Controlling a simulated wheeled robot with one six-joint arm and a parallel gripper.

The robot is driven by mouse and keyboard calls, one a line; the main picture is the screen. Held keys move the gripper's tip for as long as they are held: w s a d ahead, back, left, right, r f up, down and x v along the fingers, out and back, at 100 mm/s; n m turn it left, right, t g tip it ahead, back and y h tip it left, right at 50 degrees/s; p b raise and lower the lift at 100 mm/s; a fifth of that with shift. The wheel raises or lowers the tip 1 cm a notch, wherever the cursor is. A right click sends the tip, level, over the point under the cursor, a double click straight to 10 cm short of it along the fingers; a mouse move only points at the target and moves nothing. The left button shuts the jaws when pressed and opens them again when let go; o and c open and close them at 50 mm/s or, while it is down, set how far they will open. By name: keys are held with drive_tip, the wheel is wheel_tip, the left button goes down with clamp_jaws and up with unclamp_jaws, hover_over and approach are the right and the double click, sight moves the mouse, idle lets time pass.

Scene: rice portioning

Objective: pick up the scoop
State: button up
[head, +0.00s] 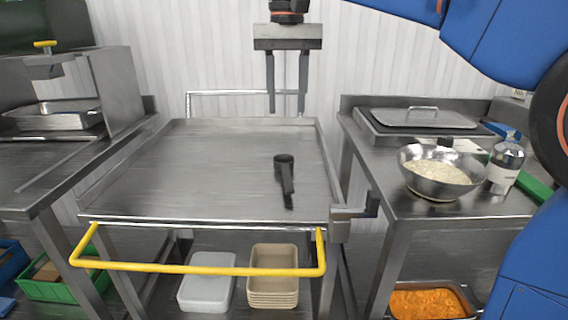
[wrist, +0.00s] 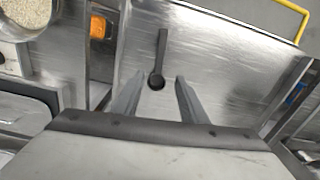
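The black scoop (head: 286,178) lies on the bare steel cart top (head: 200,165), right of its middle, with its handle toward the yellow push bar. My gripper (head: 287,108) hangs above the back of the cart, pointing down, open and empty. In the wrist view the scoop (wrist: 159,65) shows beyond and between the two fingers of my gripper (wrist: 154,88), its cup nearer to me and its handle pointing away. The fingers do not touch the scoop.
A steel bowl of rice (head: 438,172) and a bottle (head: 504,164) stand on the right counter, near a lidded pan (head: 415,118). The yellow push bar (head: 200,269) runs along the cart's front. The cart top around the scoop is clear.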

hover_over(286, 172)
drive_tip(key=f, duration=1)
drive_tip(key=shift+s+d+f, duration=0.1)
drive_tip(key=shift+s+f, duration=0.2)
drive_tip(key=shift+f, duration=0.1)
drive_tip(key=shift+w+f, duration=0.2)
drive_tip(key=shift+f, duration=2.85)
drive_tip(key=shift+c, duration=0.3)
clamp_jaws()
